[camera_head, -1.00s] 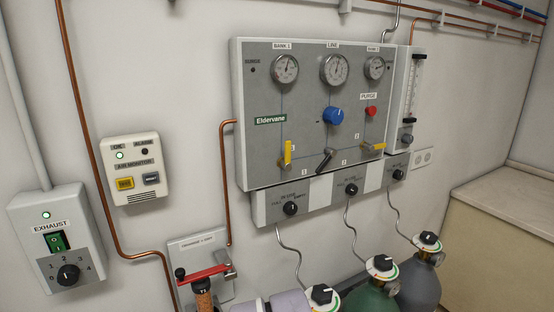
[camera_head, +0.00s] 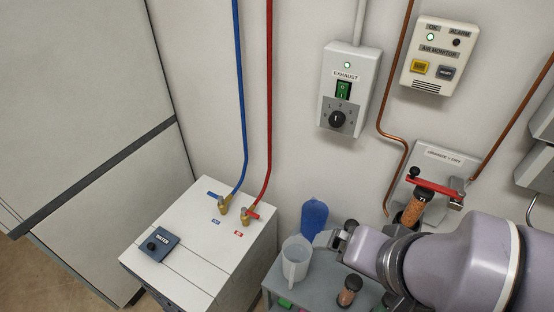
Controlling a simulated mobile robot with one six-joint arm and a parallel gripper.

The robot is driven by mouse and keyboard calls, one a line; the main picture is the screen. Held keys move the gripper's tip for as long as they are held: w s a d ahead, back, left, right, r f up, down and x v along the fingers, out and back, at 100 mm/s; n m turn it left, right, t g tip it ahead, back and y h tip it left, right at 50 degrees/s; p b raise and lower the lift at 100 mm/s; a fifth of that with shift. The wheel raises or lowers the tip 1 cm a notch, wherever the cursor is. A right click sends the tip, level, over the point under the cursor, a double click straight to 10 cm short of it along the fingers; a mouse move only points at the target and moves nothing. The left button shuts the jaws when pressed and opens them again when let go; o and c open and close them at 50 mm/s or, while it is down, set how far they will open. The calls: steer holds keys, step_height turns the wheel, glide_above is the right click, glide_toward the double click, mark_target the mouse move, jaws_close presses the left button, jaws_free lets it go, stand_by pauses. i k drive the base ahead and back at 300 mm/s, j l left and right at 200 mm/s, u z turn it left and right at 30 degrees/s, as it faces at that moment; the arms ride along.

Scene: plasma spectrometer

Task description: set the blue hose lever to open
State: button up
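The blue hose (camera_head: 238,90) runs down the wall to a brass valve (camera_head: 224,206) on top of a white cabinet (camera_head: 180,225). Its blue lever (camera_head: 214,195) points to the left, away from the hose, rather than along it. My arm comes in from the lower right. My gripper (camera_head: 328,240) seems to be at its left end, beside a clear beaker and well to the right of the blue lever, not touching it. The fingers are too small and partly hidden, so their opening cannot be made out.
A red hose (camera_head: 269,90) with a red lever (camera_head: 252,214) stands just right of the blue valve. A dark control box (camera_head: 158,245) sits at the cabinet's front left. A clear beaker (camera_head: 296,260) and a blue bottle (camera_head: 313,217) stand on a grey surface between cabinet and arm.

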mark_target(220, 199)
steer(key=u, duration=1.05)
